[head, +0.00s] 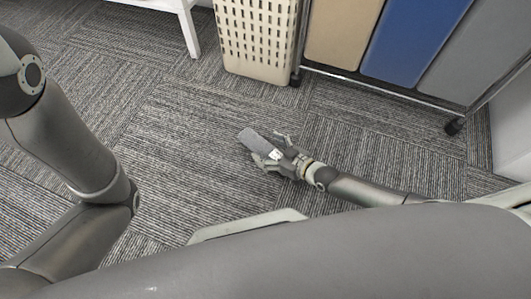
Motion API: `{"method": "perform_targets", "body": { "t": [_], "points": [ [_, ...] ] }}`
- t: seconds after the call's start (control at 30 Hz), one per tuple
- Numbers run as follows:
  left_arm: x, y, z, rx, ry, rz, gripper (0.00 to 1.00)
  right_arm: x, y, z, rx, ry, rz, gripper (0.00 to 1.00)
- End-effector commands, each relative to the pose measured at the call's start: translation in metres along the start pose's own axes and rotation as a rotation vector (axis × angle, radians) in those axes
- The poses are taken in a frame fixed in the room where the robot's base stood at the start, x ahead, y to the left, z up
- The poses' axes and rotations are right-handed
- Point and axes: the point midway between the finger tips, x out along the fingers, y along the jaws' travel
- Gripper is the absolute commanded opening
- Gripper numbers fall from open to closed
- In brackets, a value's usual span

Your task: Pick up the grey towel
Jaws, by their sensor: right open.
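The grey towel (254,139) is a small, folded-looking grey piece low over or on the carpet in the middle of the head view. It has a small white patch at its right end. My right gripper (268,147) reaches in from the right, with its fingers open on either side of the towel's right end. I cannot tell whether the fingers touch it. My left arm shows at the left, but its gripper is out of view.
A beige perforated basket (256,40) stands at the back. Beside it is a wheeled rack with a tan bag (340,32), a blue bag (412,42) and a grey bag. A white table or bench (190,28) stands at top left. The carpet (180,130) left of the towel is clear.

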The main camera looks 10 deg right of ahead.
Motion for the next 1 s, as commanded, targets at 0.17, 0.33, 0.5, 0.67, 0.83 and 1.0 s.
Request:
{"method": "perform_targets", "body": {
  "t": [0.17,0.33,0.5,0.67,0.83,1.0],
  "points": [
    [-0.0011,0.0006,-0.0014,0.000,0.003,0.001,0.40,0.0039,0.0003,0.0000,0.001,-0.001,0.000,0.80],
    [-0.0008,0.0005,-0.0013,0.000,0.003,0.001,0.40,0.0035,0.0003,-0.0002,0.000,-0.001,0.000,0.77],
    [-0.0008,0.0007,-0.0015,0.000,0.003,0.001,0.40,0.0034,0.0002,-0.0001,0.000,-0.001,0.000,0.55],
    [-0.0009,0.0008,-0.0016,0.000,0.003,0.001,0.40,0.0033,0.0002,0.0005,0.000,-0.002,0.000,0.34],
    [-0.0010,0.0008,-0.0017,0.000,0.003,0.001,0.40,0.0033,0.0001,0.0013,0.000,-0.004,0.000,0.31],
    [-0.0011,0.0008,-0.0016,0.000,0.003,0.001,0.40,0.0034,0.0002,0.0014,0.000,-0.004,0.000,0.31]
  ]
}}
